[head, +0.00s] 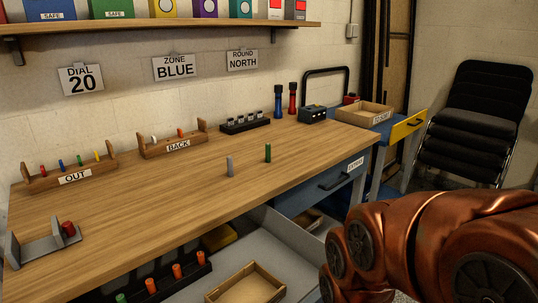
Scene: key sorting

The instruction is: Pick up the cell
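Several small cylinders that may be cells are in the head view; I cannot tell which one the task means. A grey cylinder (229,166) and a green cylinder (267,153) stand upright and apart on the wooden bench (190,205). A red cylinder (68,229) is at a grey bracket (38,250) at the bench's left front. More cylinders are in the OUT rack (75,178), the BACK rack (176,146) and a black rack (245,125). My copper arm fills the lower right. My gripper is not visible.
Below the bench, an open drawer (290,238) holds a wooden tray (246,285) and a rack of green and orange cylinders. Two flashlights (279,101) and a dark box (312,114) stand at the back. Stacked chairs (475,125) are at right. The bench's middle is mostly clear.

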